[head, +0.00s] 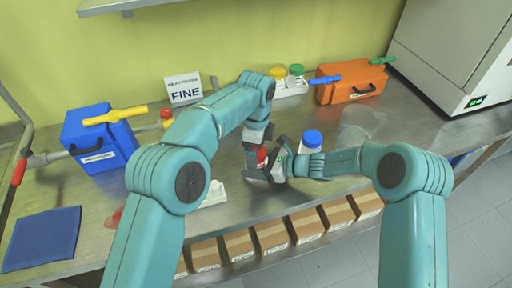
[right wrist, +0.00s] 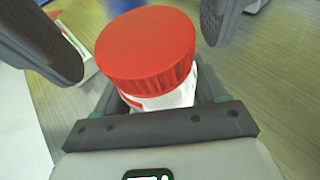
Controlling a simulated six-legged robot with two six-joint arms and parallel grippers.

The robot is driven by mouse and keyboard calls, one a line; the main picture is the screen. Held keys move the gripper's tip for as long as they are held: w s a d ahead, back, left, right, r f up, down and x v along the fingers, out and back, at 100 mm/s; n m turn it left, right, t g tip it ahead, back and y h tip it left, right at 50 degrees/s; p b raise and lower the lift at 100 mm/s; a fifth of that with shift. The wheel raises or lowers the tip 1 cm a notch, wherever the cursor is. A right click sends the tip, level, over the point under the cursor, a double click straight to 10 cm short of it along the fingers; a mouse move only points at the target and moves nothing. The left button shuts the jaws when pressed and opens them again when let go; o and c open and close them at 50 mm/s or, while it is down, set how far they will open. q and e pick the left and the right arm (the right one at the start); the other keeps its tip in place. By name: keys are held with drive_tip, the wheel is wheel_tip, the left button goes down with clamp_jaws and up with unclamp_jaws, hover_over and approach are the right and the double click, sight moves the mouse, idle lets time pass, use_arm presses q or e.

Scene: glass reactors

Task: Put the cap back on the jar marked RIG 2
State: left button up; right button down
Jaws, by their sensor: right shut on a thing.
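A jar with a red cap is between my two grippers over the middle of the bench. In the right wrist view, the red cap (right wrist: 147,48) sits on top of the white jar (right wrist: 170,98). It also shows in the head view as a small red patch (head: 262,157), partly hidden by the grippers. My right gripper (head: 284,164) is shut on the jar below the cap. My left gripper (head: 256,150) comes from above. Its two dark fingers stand apart on either side of the cap in the right wrist view, open. I cannot read the jar's marking.
A blue-capped jar (head: 312,140) stands just right of the grippers. A white holder (head: 213,193) is at front left. A blue mat (head: 42,240) lies left.

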use_arm(q)
drive_tip(key=shift+w, duration=0.1)
use_arm(e)
drive_tip(key=shift+f, duration=0.15)
use_arm(q)
drive_tip(key=shift+r, duration=0.3)
wheel_tip(320, 180, up, 7)
use_arm(e)
drive_tip(key=shift+s, duration=0.1)
unclamp_jaws()
use_arm(q)
wheel_tip(320, 180, down, 3)
drive_tip(key=b, duration=0.2)
drive_tip(key=shift+b, duration=0.4)
use_arm(e)
drive_tip(key=v, duration=1.6)
drive_tip(key=shift+d, duration=0.15)
